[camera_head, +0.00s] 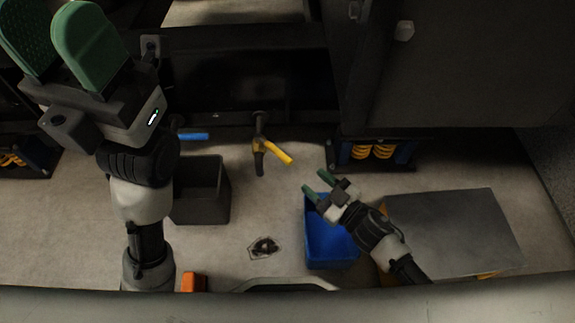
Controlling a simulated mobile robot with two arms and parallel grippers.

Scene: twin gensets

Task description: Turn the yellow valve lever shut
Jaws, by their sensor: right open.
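The yellow valve lever (276,152) sticks out to the lower right from a brassy valve body on a pipe, low at the back middle. My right gripper (316,183) is open and empty, with its green fingertips to the right of and below the lever, apart from it. My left gripper (57,46) is raised at the upper left, close to the camera. Its two green fingers stand apart with nothing between them, far from the lever.
A blue lever (193,136) sits left of the yellow one. A dark grey bin (203,190) and a blue bin (332,257) stand on the floor. A grey-topped box (455,230) is at right. A dark cabinet (450,65) overhangs upper right. A small dark part (263,247) lies on the floor.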

